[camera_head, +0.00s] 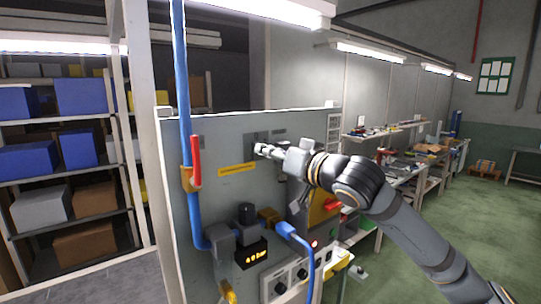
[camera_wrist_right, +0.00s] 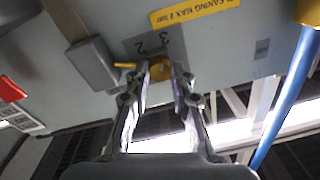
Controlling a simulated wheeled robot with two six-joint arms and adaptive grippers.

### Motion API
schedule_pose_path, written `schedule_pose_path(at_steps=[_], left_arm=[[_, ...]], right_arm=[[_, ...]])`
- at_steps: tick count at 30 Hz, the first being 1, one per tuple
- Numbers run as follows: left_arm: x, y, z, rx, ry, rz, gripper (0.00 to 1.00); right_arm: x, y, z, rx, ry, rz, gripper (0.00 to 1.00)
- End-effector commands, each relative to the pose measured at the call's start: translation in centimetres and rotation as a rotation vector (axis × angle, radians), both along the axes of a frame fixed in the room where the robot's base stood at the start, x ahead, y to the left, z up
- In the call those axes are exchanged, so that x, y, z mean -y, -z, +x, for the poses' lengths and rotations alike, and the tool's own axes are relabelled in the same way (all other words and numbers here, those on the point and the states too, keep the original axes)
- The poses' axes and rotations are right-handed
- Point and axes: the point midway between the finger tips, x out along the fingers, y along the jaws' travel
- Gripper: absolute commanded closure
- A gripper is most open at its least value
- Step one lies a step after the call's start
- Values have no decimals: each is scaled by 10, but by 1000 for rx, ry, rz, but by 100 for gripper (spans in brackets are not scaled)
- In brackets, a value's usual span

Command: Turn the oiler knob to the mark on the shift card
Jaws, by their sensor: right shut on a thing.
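The oiler knob (camera_wrist_right: 160,72) is a brass-coloured round knob on the grey panel, with a small yellow pointer at its left in the wrist view. In the head view my right gripper (camera_head: 261,149) reaches the panel and covers the knob. I cannot make out which paper is the shift card. My left gripper is not in view.
A yellow label (camera_head: 238,169) is left of my gripper. A blue pipe with a red lever (camera_head: 196,160) runs up the panel's left side. Below are an orange display (camera_head: 251,254), a blue hose (camera_head: 308,262) and sockets. A grey box (camera_wrist_right: 93,62) sits near the knob.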

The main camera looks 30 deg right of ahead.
Motion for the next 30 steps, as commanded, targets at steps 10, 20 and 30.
schedule_pose_path(at_steps=[10, 20, 30], left_arm=[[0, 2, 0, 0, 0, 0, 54], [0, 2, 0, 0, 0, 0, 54], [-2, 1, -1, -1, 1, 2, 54]], right_arm=[[0, 2, 0, -9, -1, 24, 100], [0, 2, 0, -8, -1, 22, 60], [0, 0, 0, -4, 0, 22, 54]])
